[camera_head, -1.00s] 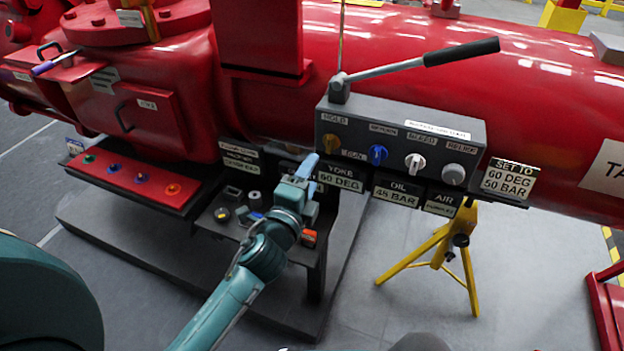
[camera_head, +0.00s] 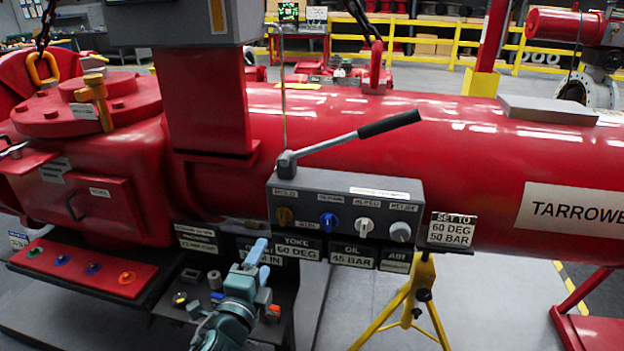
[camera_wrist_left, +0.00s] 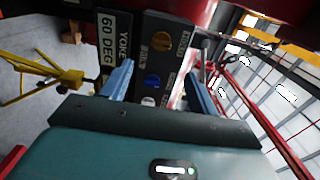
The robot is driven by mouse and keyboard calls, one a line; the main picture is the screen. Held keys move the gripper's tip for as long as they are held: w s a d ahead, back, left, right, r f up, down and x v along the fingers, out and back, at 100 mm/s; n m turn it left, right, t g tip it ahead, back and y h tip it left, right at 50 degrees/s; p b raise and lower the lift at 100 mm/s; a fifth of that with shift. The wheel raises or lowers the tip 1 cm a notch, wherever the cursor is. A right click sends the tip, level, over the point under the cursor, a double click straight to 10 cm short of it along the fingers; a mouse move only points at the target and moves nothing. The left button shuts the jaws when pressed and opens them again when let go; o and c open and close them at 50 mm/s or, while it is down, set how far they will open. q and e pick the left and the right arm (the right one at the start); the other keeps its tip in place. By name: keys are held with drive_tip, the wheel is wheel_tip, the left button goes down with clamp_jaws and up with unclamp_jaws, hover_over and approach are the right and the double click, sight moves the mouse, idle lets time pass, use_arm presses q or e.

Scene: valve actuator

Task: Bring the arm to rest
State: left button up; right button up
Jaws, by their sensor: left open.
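My left gripper (camera_head: 258,256) is in front of the actuator, below the left end of the grey control box (camera_head: 345,205). Its blue fingers also show in the left wrist view (camera_wrist_left: 158,88), apart with nothing between them. Through the gap the box's front with its knobs is visible beyond. The gripper overlaps the lower shelf and a label plate in the head view, and no contact can be made out. My right gripper is not in view.
A long-handled lever (camera_head: 350,138) rises from the box top. Coloured buttons sit on a red panel (camera_head: 78,267) at left. Small items rest on the dark shelf (camera_head: 168,308). A yellow tripod (camera_head: 408,300) stands right of the gripper. Grey floor is open between shelf and tripod.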

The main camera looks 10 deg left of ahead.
use_arm(q)
drive_tip(key=s+d+f+n+g+h, duration=0.1)
drive_tip(key=s+f+n+g, duration=0.2)
drive_tip(key=s+f+n, duration=0.4)
drive_tip(key=s+d+f+n+g+h+p, duration=0.1)
drive_tip(key=s+f+n+g, duration=0.3)
drive_tip(key=s+f+n, duration=0.4)
drive_tip(key=s+d, duration=0.1)
drive_tip(key=s, duration=0.5)
drive_tip(key=shift+s+d+f+n, duration=0.15)
drive_tip(key=shift+d+f+n, duration=0.1)
drive_tip(key=shift+d+n, duration=0.05)
